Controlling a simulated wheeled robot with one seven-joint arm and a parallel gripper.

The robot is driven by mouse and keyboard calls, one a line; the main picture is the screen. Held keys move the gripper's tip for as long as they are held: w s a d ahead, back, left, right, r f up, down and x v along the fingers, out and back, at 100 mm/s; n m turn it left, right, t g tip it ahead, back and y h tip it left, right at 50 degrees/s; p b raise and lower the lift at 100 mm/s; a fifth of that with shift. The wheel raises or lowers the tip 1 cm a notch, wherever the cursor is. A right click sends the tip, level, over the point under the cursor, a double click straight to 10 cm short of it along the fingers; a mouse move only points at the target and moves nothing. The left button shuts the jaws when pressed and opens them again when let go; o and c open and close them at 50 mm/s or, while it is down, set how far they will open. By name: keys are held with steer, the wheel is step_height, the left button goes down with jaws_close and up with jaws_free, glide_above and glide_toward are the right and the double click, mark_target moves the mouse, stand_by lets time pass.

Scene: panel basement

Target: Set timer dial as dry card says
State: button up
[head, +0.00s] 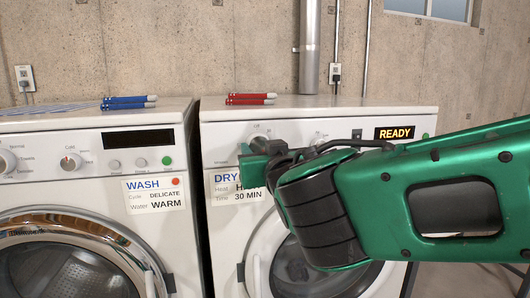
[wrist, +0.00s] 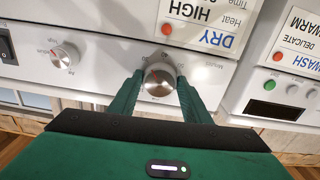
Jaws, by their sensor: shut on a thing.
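The dryer's timer dial (wrist: 159,83) is a round silver knob on the white control panel, with "Minutes" printed beside it in the wrist view. My gripper (wrist: 157,79) is shut on it, one green finger on each side. In the head view my gripper (head: 256,158) is at the panel's left part and partly hides the dial.
A second dial (wrist: 64,55) and a black switch (wrist: 5,45) are on the same panel. The dryer display (head: 395,133) reads READY. The washer (head: 104,177) stands at the left with a WASH card (head: 155,193). Red-handled (head: 250,98) and blue-handled (head: 129,101) items lie on top.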

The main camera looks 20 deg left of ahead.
steer(key=shift+w+d+n, duration=0.15)
steer(key=shift+n, duration=0.55)
steer(key=o, duration=1)
steer(key=shift+o, duration=0.2)
steer(key=shift+s+d, duration=0.1)
steer(key=shift+s, duration=0.2)
steer(key=v, duration=1)
steer(key=shift+d, duration=0.1)
